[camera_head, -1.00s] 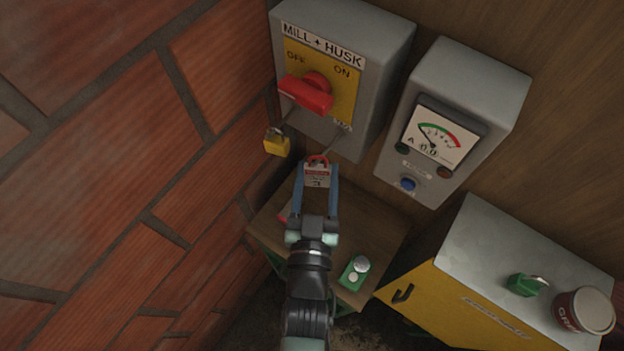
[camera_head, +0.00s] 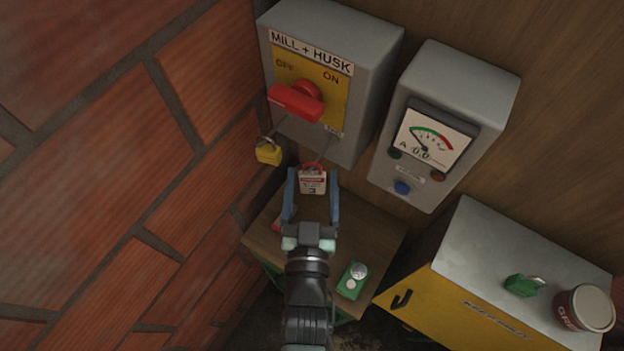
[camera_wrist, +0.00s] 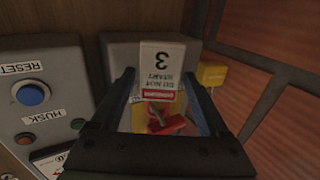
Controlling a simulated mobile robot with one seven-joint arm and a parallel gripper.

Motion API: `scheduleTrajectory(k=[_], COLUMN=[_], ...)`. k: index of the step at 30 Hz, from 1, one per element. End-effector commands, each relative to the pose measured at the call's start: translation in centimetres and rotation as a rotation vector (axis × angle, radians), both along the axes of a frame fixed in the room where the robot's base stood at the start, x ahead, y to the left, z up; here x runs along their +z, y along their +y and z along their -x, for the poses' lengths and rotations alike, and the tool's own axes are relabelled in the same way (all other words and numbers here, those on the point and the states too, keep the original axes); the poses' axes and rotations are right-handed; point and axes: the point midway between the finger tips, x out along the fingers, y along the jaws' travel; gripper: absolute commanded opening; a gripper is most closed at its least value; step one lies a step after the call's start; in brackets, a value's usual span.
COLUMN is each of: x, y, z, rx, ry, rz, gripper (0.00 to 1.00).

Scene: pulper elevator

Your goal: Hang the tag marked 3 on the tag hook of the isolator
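The tag marked 3 (camera_head: 312,183) is white with a red header and a red loop at its top. It appears to hang by the loop from the thin tag hook (camera_head: 325,150) below the isolator (camera_head: 375,55); the exact contact is too small to see. My gripper (camera_head: 312,190) is open, its blue fingers standing on either side of the tag with a gap at each side. In the wrist view the tag (camera_wrist: 160,70) appears upside down between and just beyond the fingertips (camera_wrist: 160,75). The isolator's red handle (camera_head: 296,101) points to OFF.
A yellow padlock (camera_head: 268,151) hangs left of the tag, near the brick wall (camera_head: 90,150). The ammeter box (camera_head: 445,125) is to the right. Below are a small wooden table (camera_head: 375,235) with a green item (camera_head: 352,281), and a yellow cabinet (camera_head: 460,300) bearing a tin (camera_head: 583,308).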

Motion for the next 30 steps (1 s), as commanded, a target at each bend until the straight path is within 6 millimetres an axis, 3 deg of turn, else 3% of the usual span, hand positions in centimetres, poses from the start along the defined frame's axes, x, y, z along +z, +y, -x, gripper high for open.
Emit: scheduleTrajectory(k=[14, 30], x=[-0.2, -0.5], y=[0.1, 1.0], z=[0.7, 9.2], rx=[0.000, 0.001], ry=[0.002, 0.004], rz=[-0.001, 0.001], gripper=[0.91, 0.91])
